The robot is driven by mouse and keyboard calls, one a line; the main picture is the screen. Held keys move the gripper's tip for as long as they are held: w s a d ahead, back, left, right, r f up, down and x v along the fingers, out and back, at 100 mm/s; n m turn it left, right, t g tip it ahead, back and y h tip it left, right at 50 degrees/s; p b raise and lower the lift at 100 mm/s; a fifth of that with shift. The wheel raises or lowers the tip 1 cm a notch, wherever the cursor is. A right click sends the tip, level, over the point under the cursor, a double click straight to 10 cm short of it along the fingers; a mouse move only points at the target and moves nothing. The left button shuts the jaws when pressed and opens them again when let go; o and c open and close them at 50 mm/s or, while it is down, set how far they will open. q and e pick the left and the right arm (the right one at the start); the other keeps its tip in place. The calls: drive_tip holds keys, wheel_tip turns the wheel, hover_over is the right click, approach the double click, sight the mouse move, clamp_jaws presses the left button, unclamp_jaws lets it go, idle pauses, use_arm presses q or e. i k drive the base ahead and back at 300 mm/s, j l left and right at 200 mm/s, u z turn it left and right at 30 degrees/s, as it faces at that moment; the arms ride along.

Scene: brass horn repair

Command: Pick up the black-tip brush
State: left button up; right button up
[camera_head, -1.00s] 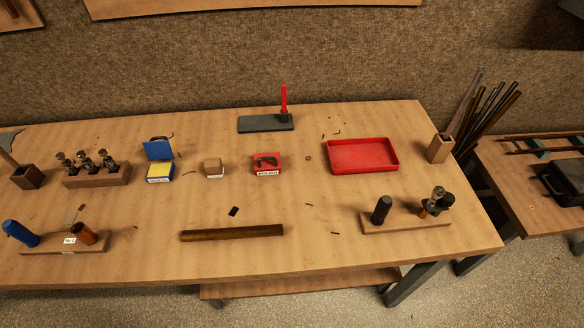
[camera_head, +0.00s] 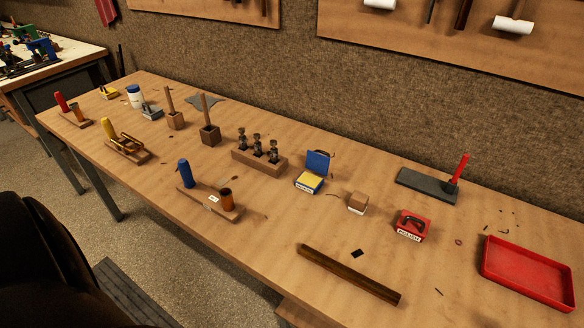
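I cannot make out a brush with a black tip for certain. Two wooden blocks with upright sticks stand toward the back left of the long bench: a nearer block (camera_head: 210,136) and a farther block (camera_head: 175,121). The sticks may be handles, but their lower ends are hidden in the blocks. Neither of my grippers is in view.
The wooden bench (camera_head: 285,225) holds a rack (camera_head: 259,162), blue-lidded box (camera_head: 310,184), red box (camera_head: 411,226), red tray (camera_head: 530,272) and long dark bar (camera_head: 350,274). Dark shapes fill the lower left. Bare wood lies between the items.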

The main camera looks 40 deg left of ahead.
sight(202, 96)
drive_tip(key=u, duration=1)
